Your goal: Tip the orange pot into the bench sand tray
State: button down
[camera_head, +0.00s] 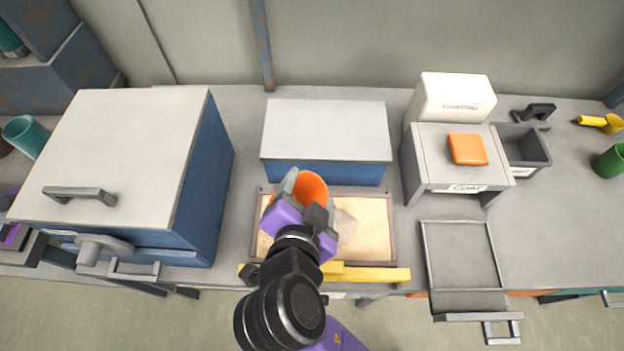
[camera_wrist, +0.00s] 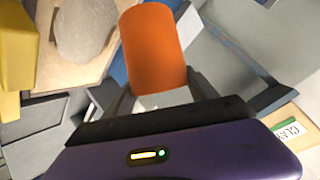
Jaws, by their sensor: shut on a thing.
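The orange pot (camera_head: 311,188) is held in my gripper (camera_head: 309,197) above the back part of the bench sand tray (camera_head: 393,230). The jaws are shut on it, with a finger on each side. In the wrist view the pot (camera_wrist: 153,48) shows its plain orange side between the fingers. In the head view I see into its round orange mouth; its exact tilt is hard to tell. The tray holds pale sand. A greyish rounded mound (camera_head: 346,227) lies on the sand, and it also shows in the wrist view (camera_wrist: 86,30). My gripper hides the tray's left middle.
A blue box with a grey top (camera_head: 326,130) stands right behind the tray. A large blue cabinet (camera_head: 125,150) with a handle stands left. A yellow bar (camera_head: 375,274) runs along the tray's front. A grey stand (camera_head: 430,160) bearing an orange block (camera_head: 467,149) stands right.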

jog(key=shift+a+r+n+h+p, duration=0.2)
jog(key=shift+r+n+h+p, duration=0.3)
jog(key=shift+n+h+p, duration=0.6)
jog(key=shift+r+n+t+h+p, duration=0.15)
jog(key=shift+n+t+h+p, duration=0.25)
jog(key=shift+n+h+p, duration=0.45)
